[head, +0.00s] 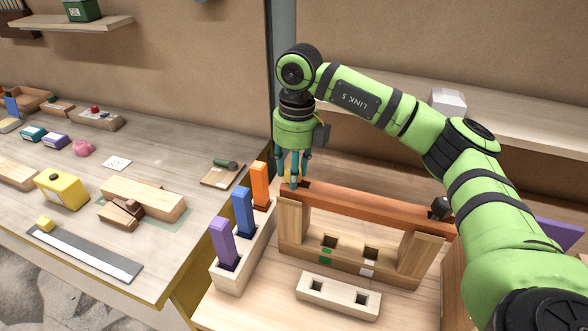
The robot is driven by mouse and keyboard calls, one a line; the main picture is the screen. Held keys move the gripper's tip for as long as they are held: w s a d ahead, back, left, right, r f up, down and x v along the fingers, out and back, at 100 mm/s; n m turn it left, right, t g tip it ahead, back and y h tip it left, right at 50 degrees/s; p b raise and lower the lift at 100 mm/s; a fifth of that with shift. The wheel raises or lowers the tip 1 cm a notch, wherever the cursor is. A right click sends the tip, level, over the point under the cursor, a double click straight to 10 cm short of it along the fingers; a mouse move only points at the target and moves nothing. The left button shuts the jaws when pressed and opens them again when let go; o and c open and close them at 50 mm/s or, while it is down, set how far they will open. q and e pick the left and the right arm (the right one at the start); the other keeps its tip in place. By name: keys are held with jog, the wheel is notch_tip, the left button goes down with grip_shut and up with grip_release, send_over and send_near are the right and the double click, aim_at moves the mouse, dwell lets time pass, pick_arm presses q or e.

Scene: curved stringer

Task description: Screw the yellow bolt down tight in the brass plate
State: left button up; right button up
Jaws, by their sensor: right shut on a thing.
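My right gripper (291,178) points straight down at the left end of the long reddish-brown beam (365,205). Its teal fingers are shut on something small. A bit of yellow, the yellow bolt (290,172), shows between and behind the fingers. Most of the bolt is hidden by them, so I cannot tell how deep it sits. The brass plate cannot be made out; the gripper and beam cover that spot. My left gripper is not in view.
Wooden posts (293,220) carry the beam. A pale rack (232,277) with purple, blue and orange upright pieces stands left of it. A pale two-hole block (338,296) lies in front. A cluttered bench (75,240) is at left, and a shelf (510,130) behind.

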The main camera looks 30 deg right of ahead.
jog(key=o, duration=1.2)
jog(key=shift+w+f, duration=0.1)
jog(key=shift+f, duration=0.2)
jog(key=shift+w+d+f, duration=0.1)
jog(key=shift+w+d, duration=0.05)
jog(key=shift+w, duration=0.05)
jog(key=shift+s, duration=0.15)
